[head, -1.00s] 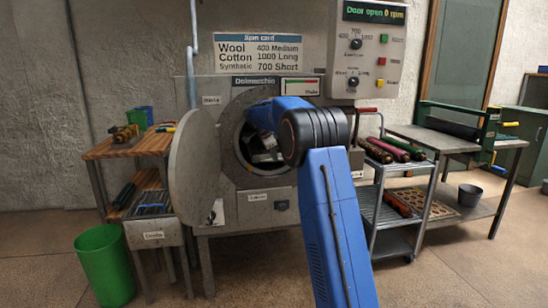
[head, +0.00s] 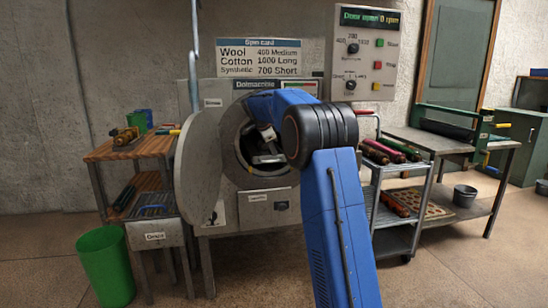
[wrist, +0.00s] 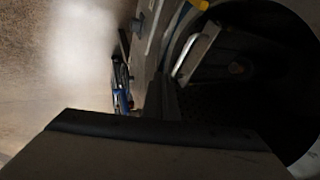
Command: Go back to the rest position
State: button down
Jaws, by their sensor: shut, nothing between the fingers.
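My blue arm reaches up and forward to the front-loading spin machine (head: 262,85). My gripper (head: 268,157) is shut and empty at the machine's round opening; the dark interior behind it makes its fingertips hard to make out. The round grey door (head: 198,168) stands swung open to the left. The display (head: 370,17) above reads "Door open 0 rpm". In the wrist view the dark round opening (wrist: 285,60) fills the right side, and a large dark shape covers the bottom.
A wooden shelf (head: 130,150) and a green bin (head: 104,265) stand at the left. A metal trolley (head: 385,215) with rolled rugs stands close to the right of my arm. The front floor is clear.

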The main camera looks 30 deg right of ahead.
jog(key=s+a+r+n+y, duration=0.1)
jog(key=s+a+r+n, duration=0.2)
jog(key=s+a, duration=0.35)
jog(key=s+a+r+n, duration=0.2)
jog(key=s+a+r, duration=0.15)
jog(key=s, duration=0.65)
jog(key=s+a+f+n+y, duration=0.1)
jog(key=s+a+f+n, duration=0.15)
jog(key=s, duration=0.45)
jog(key=s+a+f+n+y, duration=0.1)
jog(key=s+a+n, duration=0.25)
jog(key=s, duration=0.45)
jog(key=s+a+f+n, duration=0.3)
jog(key=s+f, duration=0.2)
jog(key=s, duration=0.4)
jog(key=s+a+f+n+y, duration=0.1)
jog(key=s+a+f+n, duration=0.2)
jog(key=s+f, duration=0.3)
jog(key=s+a+f+n+t+y, duration=0.1)
jog(key=s+a+f+n, duration=0.2)
jog(key=s, duration=1)
notch_tip(320, 180, down, 3)
jog(key=shift+a+r, duration=0.15)
jog(key=shift+a, duration=0.15)
jog(key=shift+s, duration=0.1)
